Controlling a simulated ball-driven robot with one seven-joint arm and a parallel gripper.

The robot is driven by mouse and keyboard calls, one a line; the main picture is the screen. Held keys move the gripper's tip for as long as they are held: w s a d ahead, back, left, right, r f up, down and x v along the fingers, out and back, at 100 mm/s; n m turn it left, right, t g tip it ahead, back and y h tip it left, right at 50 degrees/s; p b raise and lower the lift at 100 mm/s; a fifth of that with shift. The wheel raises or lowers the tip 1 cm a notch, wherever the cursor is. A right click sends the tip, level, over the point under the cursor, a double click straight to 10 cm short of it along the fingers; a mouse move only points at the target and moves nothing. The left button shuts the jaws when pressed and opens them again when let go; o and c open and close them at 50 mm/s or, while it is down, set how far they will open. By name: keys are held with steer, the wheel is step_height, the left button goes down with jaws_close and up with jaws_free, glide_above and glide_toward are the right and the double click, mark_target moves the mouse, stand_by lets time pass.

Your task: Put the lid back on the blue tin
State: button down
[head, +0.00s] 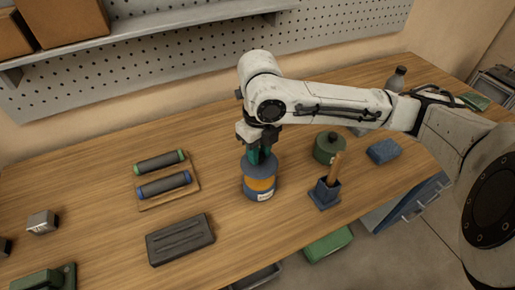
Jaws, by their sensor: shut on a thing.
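The blue tin (259,192) stands upright near the middle of the workbench, with an orange band and a white label. A blue lid (248,164) is at its top, in line with the tin; I cannot tell whether it is fully seated or a little above the rim. My gripper (262,155) points down from above with teal fingers, shut on the lid at its middle. The fingers hide the lid's grip and part of its top.
A green lidded tin (328,150) and a blue holder with a wooden handle (325,191) stand close on the right. A blue cloth-like block (383,151) lies farther right. Two dark rollers (163,186) on a wooden tray and a dark grey block (180,239) lie left.

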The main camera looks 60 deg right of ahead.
mark_target(259, 165)
steer(key=shift+f+b, duration=2.1)
steer(key=shift+f, duration=0.7)
steer(key=shift+f+b, duration=0.2)
steer(key=shift+b, duration=0.3)
stand_by(0.5)
steer(key=c, duration=0.8)
jaws_free()
steer(key=shift+o, duration=0.6)
steer(key=o, duration=0.4)
steer(key=shift+r, duration=0.1)
